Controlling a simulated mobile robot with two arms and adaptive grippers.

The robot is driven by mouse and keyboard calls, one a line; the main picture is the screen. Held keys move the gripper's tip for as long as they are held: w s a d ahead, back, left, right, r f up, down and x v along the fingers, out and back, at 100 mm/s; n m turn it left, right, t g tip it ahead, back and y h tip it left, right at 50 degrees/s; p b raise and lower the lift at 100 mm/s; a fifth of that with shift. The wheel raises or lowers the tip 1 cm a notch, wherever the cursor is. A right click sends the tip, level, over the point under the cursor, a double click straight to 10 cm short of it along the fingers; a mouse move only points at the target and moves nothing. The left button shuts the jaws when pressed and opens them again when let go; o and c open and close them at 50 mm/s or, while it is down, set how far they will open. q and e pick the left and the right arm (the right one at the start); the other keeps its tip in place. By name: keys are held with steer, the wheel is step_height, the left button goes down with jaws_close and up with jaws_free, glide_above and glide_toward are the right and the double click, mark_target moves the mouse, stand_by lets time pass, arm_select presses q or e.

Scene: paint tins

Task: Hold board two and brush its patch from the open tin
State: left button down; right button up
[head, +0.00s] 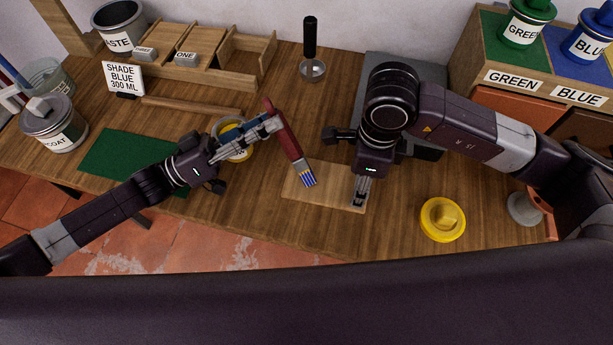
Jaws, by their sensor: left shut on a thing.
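A plain light wooden board (319,190), its number not visible, lies at the front middle of the table. My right gripper (359,203) points down at the board's right end; whether its fingers grip the board is unclear. My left gripper (277,124) is shut on a brush (288,139) with a red handle. The brush tilts down to the right, its blue bristles over the board; contact is unclear. An open yellow tin (240,153) stands behind my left gripper, partly hidden by it. No painted patch can be made out on the board.
A yellow lid (443,219) lies at the right. A wooden rack (228,77) holds blocks marked THREE and ONE. A grey tin (54,125), a green mat (125,157) and a SHADE BLUE 300 ML card (123,77) are at the left. Green (523,23) and blue (588,38) tins stand back right.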

arm_select(q)
steer(key=shift+f, duration=0.4)
steer(key=shift+w+a, duration=0.15)
steer(key=shift+w, duration=0.4)
steer(key=shift+w+a, duration=0.15)
steer(key=shift+w, duration=0.4)
stand_by(0.6)
steer(key=shift+s, duration=0.1)
